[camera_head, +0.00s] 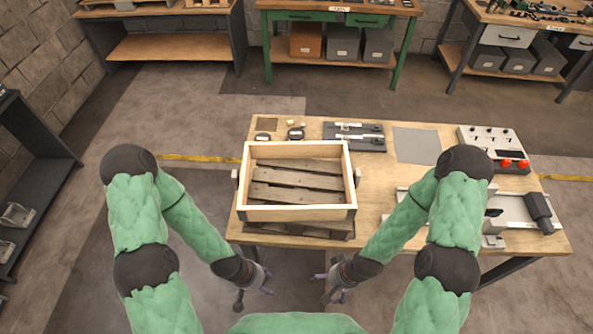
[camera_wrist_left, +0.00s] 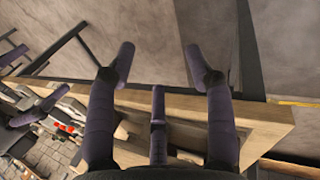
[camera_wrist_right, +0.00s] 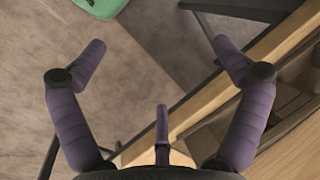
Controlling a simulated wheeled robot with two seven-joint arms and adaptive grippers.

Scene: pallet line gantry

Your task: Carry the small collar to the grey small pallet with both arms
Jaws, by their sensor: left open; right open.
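The small collar (camera_head: 299,213) is a pale wooden rectangular frame at the left side of the workbench, with a grip on each short side. The grey small pallet (camera_head: 300,193) has weathered slats that show inside the frame, and its edge shows below the collar's front. The collar appears to rest on it; I cannot tell whether it is fully seated. My left gripper (camera_head: 254,287) is open and empty, in front of the bench edge; its spread fingers show in the left wrist view (camera_wrist_left: 160,64). My right gripper (camera_head: 330,286) is open and empty beside it, also in the right wrist view (camera_wrist_right: 160,58).
The workbench (camera_head: 400,172) also carries a dark fixture (camera_head: 354,136), a grey mat (camera_head: 417,145), a control box with red buttons (camera_head: 495,148) and a metal fixture (camera_head: 515,207) at the right. Shelves and benches line the back. The floor left of the bench is clear.

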